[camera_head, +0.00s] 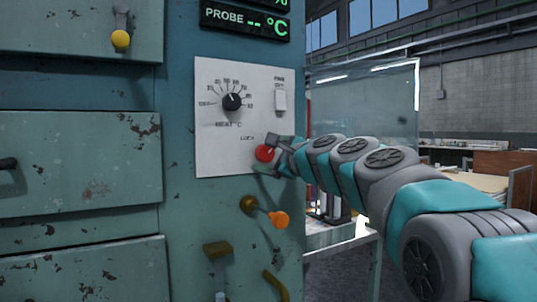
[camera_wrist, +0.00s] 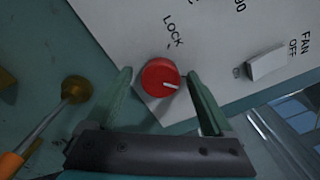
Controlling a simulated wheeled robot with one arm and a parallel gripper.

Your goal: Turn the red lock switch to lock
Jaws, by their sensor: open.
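The red lock switch (camera_head: 264,153) is a round red knob low on the white control panel (camera_head: 215,150), under the word LOCK. In the wrist view the red knob (camera_wrist: 160,77) shows a white pointer line aimed to the right and slightly down, away from the LOCK label (camera_wrist: 173,30) above it. My gripper (camera_wrist: 163,85) is open, with one green finger on each side of the knob and a visible gap on both sides. In the head view my gripper (camera_head: 272,155) is at the knob, its fingers partly hidden.
A black heat dial (camera_head: 232,101) and a white fan switch (camera_head: 280,100) sit higher on the panel. An orange-tipped lever (camera_head: 278,219) on a brass mount sticks out below. A glass pane (camera_head: 365,110) stands to the right, behind my arm.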

